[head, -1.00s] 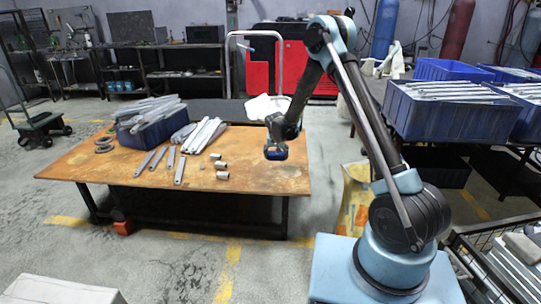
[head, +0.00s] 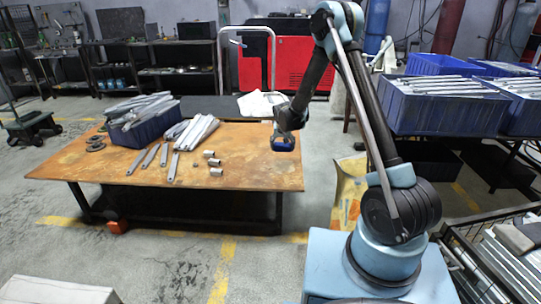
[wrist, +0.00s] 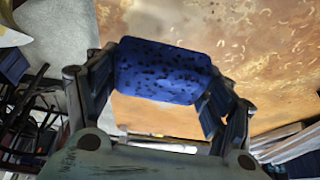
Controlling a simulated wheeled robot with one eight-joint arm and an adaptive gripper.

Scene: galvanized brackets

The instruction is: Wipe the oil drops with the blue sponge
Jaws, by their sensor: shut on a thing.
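My gripper (head: 284,133) is shut on the blue sponge (head: 283,144) near the right edge of the rust-brown table (head: 235,172). In the wrist view, the dark-pored blue sponge (wrist: 165,70) is held between the two fingers of my gripper (wrist: 163,80). The brown tabletop (wrist: 270,75) shows behind and below it. Whether the sponge touches the table cannot be told. Pale curved flecks and worn patches mark the tabletop in the wrist view. I cannot make out any oil drops for certain in either view.
A blue bin (head: 150,127) of metal brackets stands on the table's left, with loose brackets (head: 192,131) beside it. Several short metal cylinders (head: 214,162) stand mid-table. A white cloth (head: 258,103) lies at the back. Bracket-filled blue crates (head: 435,112) stand at right. The table's front right is clear.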

